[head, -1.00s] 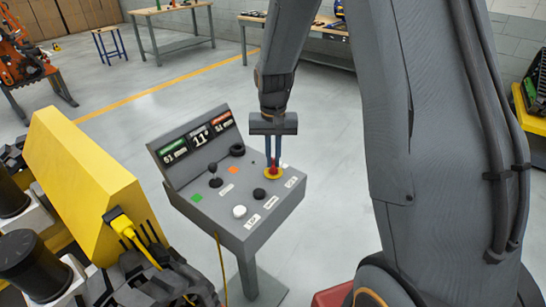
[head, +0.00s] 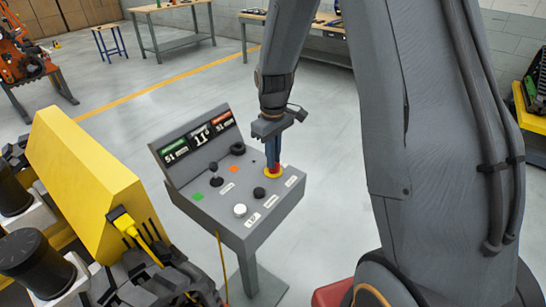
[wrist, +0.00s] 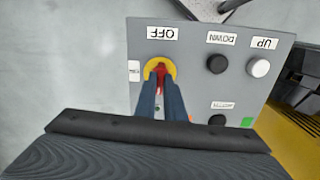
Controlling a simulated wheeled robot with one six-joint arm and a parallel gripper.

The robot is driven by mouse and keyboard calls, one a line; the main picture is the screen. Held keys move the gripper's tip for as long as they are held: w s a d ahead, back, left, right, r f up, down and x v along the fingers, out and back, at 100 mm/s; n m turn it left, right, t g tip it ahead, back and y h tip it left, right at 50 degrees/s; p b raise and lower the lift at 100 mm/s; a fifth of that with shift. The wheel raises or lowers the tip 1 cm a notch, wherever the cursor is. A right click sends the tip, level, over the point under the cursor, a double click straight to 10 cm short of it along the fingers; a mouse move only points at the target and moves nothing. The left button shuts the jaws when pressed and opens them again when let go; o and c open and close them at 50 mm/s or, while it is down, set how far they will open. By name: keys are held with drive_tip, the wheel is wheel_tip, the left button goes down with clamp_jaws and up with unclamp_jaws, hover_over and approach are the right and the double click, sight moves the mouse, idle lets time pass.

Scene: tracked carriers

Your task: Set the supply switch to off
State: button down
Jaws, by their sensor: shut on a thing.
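The supply switch (wrist: 161,67) is a red handle on a round yellow base, set in the top of a grey control console (head: 284,208). In the head view its yellow base (head: 265,175) shows at the panel's right back side. My gripper (head: 273,164) points down at it, and its two dark blue fingers (wrist: 161,84) are shut on the red handle. The fingers hide much of the handle, so its exact angle is hard to tell. An OFF label (wrist: 162,33), upside down in the wrist view, lies beside the yellow base.
The panel also carries a white button (wrist: 258,67) labelled UP, a black button (wrist: 216,64) labelled DOWN, and a joystick (head: 215,172). A display (head: 201,136) stands at its back. A yellow block (head: 85,165) stands left of the console. Floor behind the console is clear.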

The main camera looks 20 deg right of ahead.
drive_tip(key=shift+r+n, duration=0.1)
drive_tip(key=shift+n, duration=0.4)
drive_tip(key=c, duration=1.8)
unclamp_jaws()
drive_tip(key=shift+c, duration=0.2)
drive_tip(key=shift+r+b, duration=1.1)
drive_tip(key=shift+r, duration=2.8)
drive_tip(key=s+f+m+b, duration=0.1)
drive_tip(key=s+f+m, duration=0.1)
drive_tip(key=s, duration=0.6)
drive_tip(key=s+f+m+t+b, duration=0.1)
drive_tip(key=s+f+m, duration=0.1)
drive_tip(key=s+m, duration=0.3)
drive_tip(key=s, duration=0.4)
drive_tip(key=shift+s+f, duration=0.15)
drive_tip(key=shift+f, duration=0.15)
